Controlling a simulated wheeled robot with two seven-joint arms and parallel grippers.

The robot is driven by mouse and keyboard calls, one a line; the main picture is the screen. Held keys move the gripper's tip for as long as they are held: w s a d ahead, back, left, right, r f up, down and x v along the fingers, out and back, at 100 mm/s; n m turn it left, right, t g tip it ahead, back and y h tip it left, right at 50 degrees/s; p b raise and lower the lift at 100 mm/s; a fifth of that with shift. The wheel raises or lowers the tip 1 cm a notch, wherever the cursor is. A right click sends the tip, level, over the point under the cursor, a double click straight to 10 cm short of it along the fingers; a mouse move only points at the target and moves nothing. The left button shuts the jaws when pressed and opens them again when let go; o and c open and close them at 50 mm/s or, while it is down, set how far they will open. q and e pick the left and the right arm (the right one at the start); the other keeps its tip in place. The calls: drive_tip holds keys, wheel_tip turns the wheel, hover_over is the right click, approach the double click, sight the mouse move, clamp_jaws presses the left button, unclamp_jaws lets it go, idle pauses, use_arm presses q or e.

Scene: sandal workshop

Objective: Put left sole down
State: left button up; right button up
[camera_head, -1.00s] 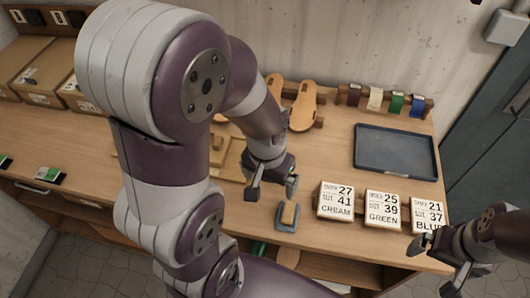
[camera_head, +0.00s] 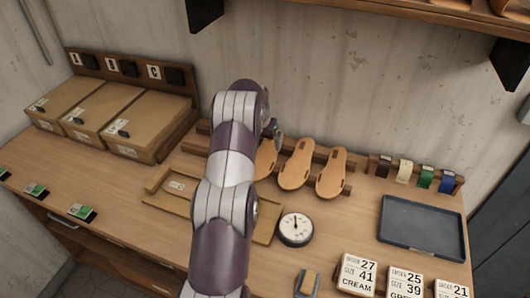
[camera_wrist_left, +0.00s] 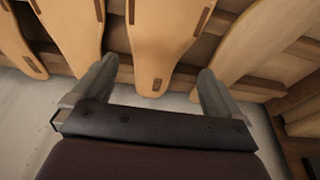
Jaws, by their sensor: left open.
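Several tan sandal soles lean in a wooden rack along the back wall. In the head view a middle sole (camera_head: 297,165) and a right sole (camera_head: 331,172) show clearly, while a left one (camera_head: 265,163) is partly hidden by my arm. My left gripper (camera_head: 272,131) is at the top of the rack, by that left sole. In the left wrist view its open fingers (camera_wrist_left: 152,74) stand on either side of one sole (camera_wrist_left: 163,35), with gaps to both sides. My right gripper is out of view.
A shallow wooden tray (camera_head: 165,206) lies on the bench, partly behind my arm. A round dial (camera_head: 295,229) stands right of it. A dark tray (camera_head: 421,228) is at right. Size cards (camera_head: 357,274) stand at the front. Cardboard boxes (camera_head: 146,125) stand at left.

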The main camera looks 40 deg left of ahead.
sight(266, 152)
use_arm(q)
drive_tip(key=shift+w+a+f+p, duration=0.1)
drive_tip(key=shift+w+f+p, duration=0.05)
drive_tip(key=shift+f+p, duration=0.2)
drive_tip(key=p+x, duration=0.2)
drive_tip(key=x, duration=0.2)
drive_tip(key=shift+w+d+r, duration=0.1)
drive_tip(key=shift+d, duration=0.15)
drive_tip(key=shift+w+a+f, duration=0.15)
drive_tip(key=shift+f, duration=0.3)
drive_tip(key=c, duration=0.9)
drive_tip(key=shift+r, duration=0.1)
drive_tip(key=shift+c, duration=0.4)
